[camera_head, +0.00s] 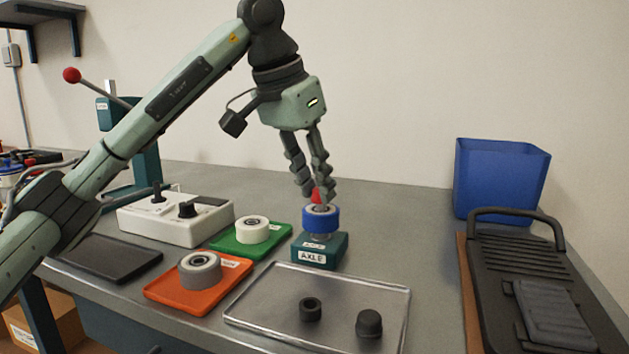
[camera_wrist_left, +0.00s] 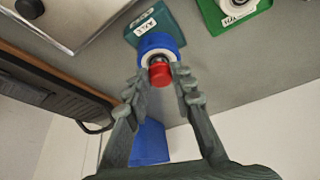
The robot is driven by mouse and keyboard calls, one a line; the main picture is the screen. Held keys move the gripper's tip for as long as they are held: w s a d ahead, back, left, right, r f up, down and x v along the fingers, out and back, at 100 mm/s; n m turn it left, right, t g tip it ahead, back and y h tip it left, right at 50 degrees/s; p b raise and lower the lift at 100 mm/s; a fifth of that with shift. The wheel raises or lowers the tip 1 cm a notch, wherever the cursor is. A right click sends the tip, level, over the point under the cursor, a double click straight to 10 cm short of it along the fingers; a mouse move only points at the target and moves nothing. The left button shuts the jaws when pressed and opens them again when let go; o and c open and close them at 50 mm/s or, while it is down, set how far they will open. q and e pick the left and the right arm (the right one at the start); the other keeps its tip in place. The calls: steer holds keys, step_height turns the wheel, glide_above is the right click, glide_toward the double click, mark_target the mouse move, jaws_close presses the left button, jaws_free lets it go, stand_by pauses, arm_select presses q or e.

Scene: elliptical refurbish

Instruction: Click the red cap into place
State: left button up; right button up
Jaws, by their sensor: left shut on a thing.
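The red cap (camera_head: 316,196) is held between the fingertips of my left gripper (camera_head: 315,190), right above the blue wheel (camera_head: 321,222). The wheel has a white centre and sits on the axle of the teal block labelled AXLE (camera_head: 320,257). In the left wrist view the red cap (camera_wrist_left: 160,74) lies between the two fingers, in line with the wheel's hub (camera_wrist_left: 158,43). The fingers partly hide the cap in the head view, and I cannot tell whether it touches the axle. My right gripper is in neither view.
A metal tray (camera_head: 270,311) holds a black ring (camera_head: 310,309) and a black cap (camera_head: 369,323). Green (camera_head: 270,242) and orange (camera_head: 170,294) trays carry a white and a grey wheel. A white control box (camera_head: 160,224), blue bin (camera_head: 500,180) and black ribbed case (camera_head: 525,255) stand around.

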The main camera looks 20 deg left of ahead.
arm_select(q)
steer(key=shift+f+b, duration=0.35)
steer(key=shift+f, duration=0.3)
stand_by(0.7)
steer(key=o, duration=0.8)
steer(key=shift+o, duration=0.2)
steer(key=v, duration=1.2)
